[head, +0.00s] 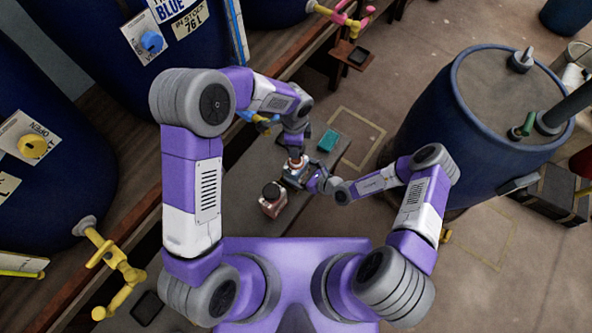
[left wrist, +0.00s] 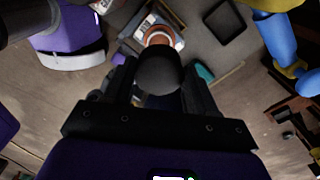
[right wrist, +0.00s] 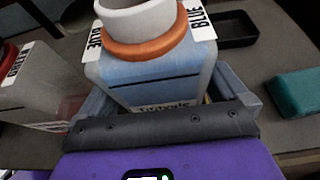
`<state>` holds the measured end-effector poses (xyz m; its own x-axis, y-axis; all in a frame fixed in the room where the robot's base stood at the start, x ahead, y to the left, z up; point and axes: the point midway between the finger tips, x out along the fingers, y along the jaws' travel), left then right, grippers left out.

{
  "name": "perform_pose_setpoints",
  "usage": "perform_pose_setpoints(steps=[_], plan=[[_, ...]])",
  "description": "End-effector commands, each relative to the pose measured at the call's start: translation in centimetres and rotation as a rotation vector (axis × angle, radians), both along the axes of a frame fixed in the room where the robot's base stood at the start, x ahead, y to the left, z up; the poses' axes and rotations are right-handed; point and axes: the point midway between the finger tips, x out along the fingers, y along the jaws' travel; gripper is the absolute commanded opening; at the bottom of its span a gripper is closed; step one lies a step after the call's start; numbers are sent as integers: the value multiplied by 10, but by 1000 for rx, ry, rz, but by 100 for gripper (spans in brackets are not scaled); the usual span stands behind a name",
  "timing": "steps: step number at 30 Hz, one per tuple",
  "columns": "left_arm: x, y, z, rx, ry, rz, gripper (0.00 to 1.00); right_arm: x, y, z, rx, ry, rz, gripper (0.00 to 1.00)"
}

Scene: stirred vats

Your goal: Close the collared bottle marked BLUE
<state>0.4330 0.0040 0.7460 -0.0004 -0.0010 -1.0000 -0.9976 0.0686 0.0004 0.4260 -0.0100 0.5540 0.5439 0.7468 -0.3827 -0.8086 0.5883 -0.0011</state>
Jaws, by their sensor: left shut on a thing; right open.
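The collared bottle marked BLUE (right wrist: 150,75) has an orange collar (right wrist: 146,48) under a pale open neck and bluish contents. It stands upright on the grey bench. My right gripper (right wrist: 160,105) is open, with its jaws on either side of the bottle body; I cannot tell whether they touch it. In the head view the bottle (head: 291,180) is partly hidden by my arms. My left gripper (left wrist: 155,85) is shut on a dark round cap (left wrist: 158,68). The cap is near the bottle's neck, which shows beyond it in the left wrist view; the gap is unclear.
A teal block (right wrist: 297,92) and a black tray (right wrist: 237,30) lie on the bench. Blue vats with taps line the left; a drum (head: 480,120) stands right.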

Motion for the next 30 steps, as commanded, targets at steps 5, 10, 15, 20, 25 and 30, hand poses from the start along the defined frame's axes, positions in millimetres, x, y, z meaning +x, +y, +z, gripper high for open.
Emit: perform_pose_setpoints(steps=[5, 10, 15, 20, 25, 30], plan=[[0, 0, 0, 0, 0, 0, 24, 6, 9, -4, 1, 0, 1, 100], [0, 0, 0, 0, 0, 0, 24, 7, 10, -5, 1, 0, 0, 100], [0, 0, 0, 0, 0, 0, 24, 7, 10, -4, 1, 1, 0, 95], [0, 0, 0, 0, 0, 0, 24, 7, 10, -4, 1, 1, 0, 71], [0, 0, 0, 0, 0, 0, 24, 7, 10, -4, 1, 1, 0, 45], [-1, 0, -9, 2, 3, -1, 24, 7, 9, -5, 1, 1, 0, 41]])
